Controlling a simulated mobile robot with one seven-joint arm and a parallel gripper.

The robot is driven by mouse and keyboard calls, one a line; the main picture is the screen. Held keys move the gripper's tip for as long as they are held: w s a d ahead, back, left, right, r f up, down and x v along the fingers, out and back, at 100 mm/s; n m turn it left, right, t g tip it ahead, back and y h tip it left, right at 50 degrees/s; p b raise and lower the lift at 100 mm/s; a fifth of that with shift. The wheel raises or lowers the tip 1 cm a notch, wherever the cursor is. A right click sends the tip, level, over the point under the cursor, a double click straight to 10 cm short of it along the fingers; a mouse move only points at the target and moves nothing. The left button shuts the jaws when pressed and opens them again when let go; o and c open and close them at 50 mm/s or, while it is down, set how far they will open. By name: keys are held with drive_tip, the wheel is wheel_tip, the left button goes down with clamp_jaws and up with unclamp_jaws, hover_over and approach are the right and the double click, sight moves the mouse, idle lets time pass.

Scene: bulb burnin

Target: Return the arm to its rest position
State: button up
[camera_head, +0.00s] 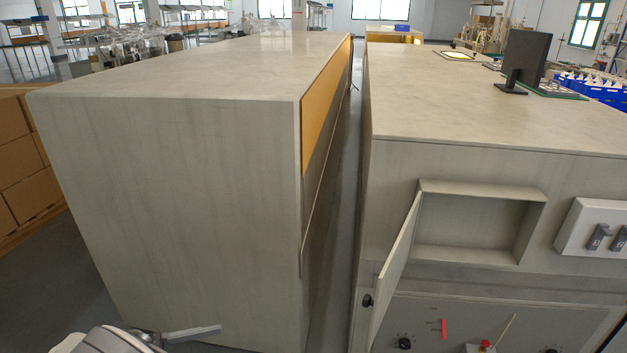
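Part of my arm shows at the bottom left edge, in front of the grey cabinet's lower front. A white rounded link and a thin grey bar pointing right are visible. The bar looks like part of my gripper (190,332); the rest is cut off by the frame edge. I cannot tell whether the gripper is open or shut, and I see nothing held in it. It is apart from the open panel door (396,268) on the right-hand cabinet.
A large grey cabinet (175,190) stands left, with a narrow gap to the right cabinet (480,95). The right one has an open recess (470,225), a switch box (580,228), a knob (404,343) and a monitor (526,58) on top. Cardboard boxes (25,165) stand far left.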

drive_tip(key=w+d+r+m+g+y+p, duration=0.1)
drive_tip(key=w+d+r+m+g+y, duration=0.2)
drive_tip(key=d+r, duration=0.6)
drive_tip(key=w+d+r+m+g+y+p, duration=0.15)
drive_tip(key=d+r+m+g+y, duration=0.35)
drive_tip(key=d, duration=0.6)
drive_tip(key=s+d+r+m+t+y+p, duration=0.1)
drive_tip(key=s+d+r+m+t+y, duration=0.6)
drive_tip(key=s+d+r+m, duration=0.3)
drive_tip(key=s+d+m+y, duration=0.1)
drive_tip(key=s+d+m, duration=0.1)
drive_tip(key=d+m, duration=0.1)
drive_tip(key=shift+s+d+m+t+y, duration=0.3)
drive_tip(key=shift+d+m+t, duration=0.1)
drive_tip(key=shift+d, duration=0.1)
drive_tip(key=shift+w, duration=0.1)
